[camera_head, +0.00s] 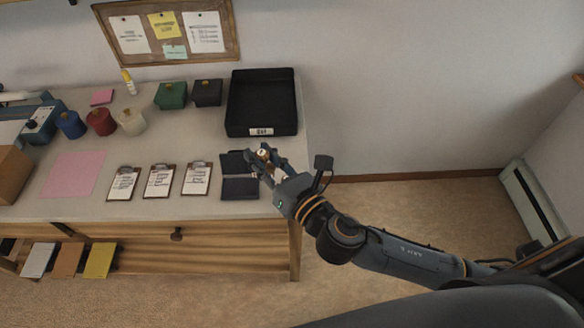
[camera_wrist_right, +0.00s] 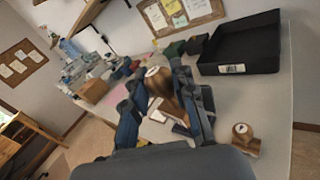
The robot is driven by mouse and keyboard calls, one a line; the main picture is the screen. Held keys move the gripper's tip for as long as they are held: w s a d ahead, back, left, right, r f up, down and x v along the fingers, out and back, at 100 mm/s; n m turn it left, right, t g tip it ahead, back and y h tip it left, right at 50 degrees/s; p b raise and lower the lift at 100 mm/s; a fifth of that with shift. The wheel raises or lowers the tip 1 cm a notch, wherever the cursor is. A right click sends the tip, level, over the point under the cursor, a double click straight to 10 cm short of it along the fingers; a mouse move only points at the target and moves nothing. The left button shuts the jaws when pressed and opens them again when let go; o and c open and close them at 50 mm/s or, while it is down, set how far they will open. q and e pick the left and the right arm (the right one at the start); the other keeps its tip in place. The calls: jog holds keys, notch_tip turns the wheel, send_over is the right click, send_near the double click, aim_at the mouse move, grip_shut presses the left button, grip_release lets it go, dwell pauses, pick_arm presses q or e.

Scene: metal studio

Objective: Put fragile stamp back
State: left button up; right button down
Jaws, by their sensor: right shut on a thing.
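My right gripper (camera_head: 262,162) is above the right front part of the table, over an open dark ink pad (camera_head: 238,186). It is shut on a wooden stamp with a round white-marked top (camera_wrist_right: 158,84), seen between its fingers in the wrist view. Only a small part of that stamp shows in the head view. A second wooden stamp (camera_wrist_right: 243,138) stands on the table to the right of the gripper in the wrist view; I cannot make it out in the head view. A black tray (camera_head: 263,131) with a white label is at the back right. My left gripper is not in view.
Several clipboards (camera_head: 160,181) lie left of the ink pad. Blue, red and white pots (camera_head: 101,121), a green box (camera_head: 171,96) and a dark box (camera_head: 207,93) stand behind. A pink sheet (camera_head: 73,175) lies at left. The table's right edge is close to the gripper.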

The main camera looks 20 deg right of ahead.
jog(key=w+a+f+n+g+y+b, duration=0.1)
jog(key=w+a+f+n+y+b, duration=0.15)
jog(key=w+a, duration=0.2)
jog(key=shift+m, duration=0.35)
jog(key=w+d+f+b, duration=0.1)
jog(key=w+d+f, duration=0.1)
jog(key=d+f, duration=0.1)
jog(key=w+d+f+b, duration=0.2)
jog(key=d+f, duration=0.1)
jog(key=d, duration=0.2)
jog(key=w+d+f+b, duration=0.1)
jog(key=w+d+f, duration=0.2)
jog(key=d, duration=0.1)
jog(key=shift+d, duration=0.1)
jog(key=shift+w+d+f+b, duration=0.1)
jog(key=shift+d+f+b, duration=0.1)
jog(key=shift+b, duration=0.1)
jog(key=f, duration=0.1)
jog(key=f+b, duration=0.1)
jog(key=f, duration=0.1)
jog(key=shift+w+d+f, duration=0.1)
jog(key=shift+d+f, duration=0.1)
jog(key=shift+f, duration=0.1)
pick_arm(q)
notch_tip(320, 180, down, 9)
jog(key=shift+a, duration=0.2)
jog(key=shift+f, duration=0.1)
